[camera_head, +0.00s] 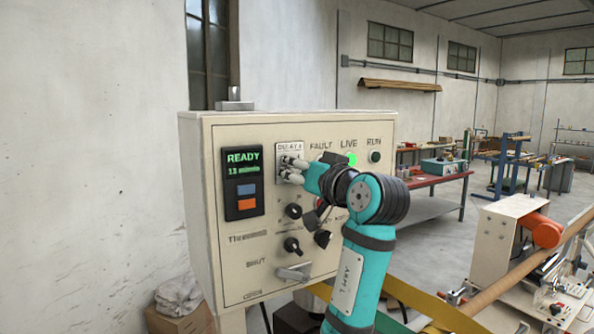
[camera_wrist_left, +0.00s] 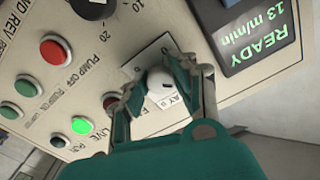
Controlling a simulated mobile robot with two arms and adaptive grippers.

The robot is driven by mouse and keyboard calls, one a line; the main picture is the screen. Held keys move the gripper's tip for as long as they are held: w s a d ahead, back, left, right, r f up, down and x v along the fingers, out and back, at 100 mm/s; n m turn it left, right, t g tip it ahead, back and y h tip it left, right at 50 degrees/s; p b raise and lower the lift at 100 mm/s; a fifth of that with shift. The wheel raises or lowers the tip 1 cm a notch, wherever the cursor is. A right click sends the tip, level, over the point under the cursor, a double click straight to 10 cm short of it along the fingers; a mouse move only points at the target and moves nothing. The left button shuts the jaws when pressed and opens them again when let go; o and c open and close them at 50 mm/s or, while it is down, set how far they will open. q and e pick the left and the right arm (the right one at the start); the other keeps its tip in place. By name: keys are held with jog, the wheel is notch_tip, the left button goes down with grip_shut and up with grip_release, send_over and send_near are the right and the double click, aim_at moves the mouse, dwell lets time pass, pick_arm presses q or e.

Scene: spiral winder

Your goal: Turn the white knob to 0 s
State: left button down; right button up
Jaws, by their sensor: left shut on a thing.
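The white knob (camera_wrist_left: 163,80) sits on a small white plate on the control panel. A dark mark shows on its face in the left wrist view; the setting it points to cannot be read. My left gripper (camera_wrist_left: 157,90) is shut on the knob, with one finger on each side. In the head view, my left gripper (camera_head: 290,171) is at the panel just below the delay label (camera_head: 289,147). There its fingers and wrist hide most of the knob and its scale. My right gripper is in neither view.
The cream control box (camera_head: 222,277) carries a display (camera_head: 243,183) reading READY and 13 m/min. Black knobs (camera_head: 293,246) and a lever (camera_head: 293,273) sit below my gripper. A green LIVE lamp (camera_wrist_left: 82,125) is lit close by. Free air lies left of the box.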

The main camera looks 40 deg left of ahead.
pick_arm(q)
jog(key=shift+f+n+b, duration=0.2)
jog(key=shift+n+b, duration=0.5)
jog(key=shift+b, duration=0.4)
jog(key=n+b, duration=0.4)
jog(key=shift+n+b, duration=0.8)
jog(key=shift+n, duration=0.2)
jog(key=n+b, duration=0.1)
jog(key=n, duration=0.1)
jog(key=shift+r+n+b, duration=0.1)
jog(key=shift+n+b, duration=0.2)
jog(key=n+b, duration=0.1)
jog(key=n, duration=0.1)
jog(key=shift+n, duration=0.4)
jog(key=shift+r+n+b, duration=0.1)
jog(key=shift+n+b, duration=0.5)
jog(key=shift+n, duration=1.9)
jog(key=c, duration=1.1)
grip_release()
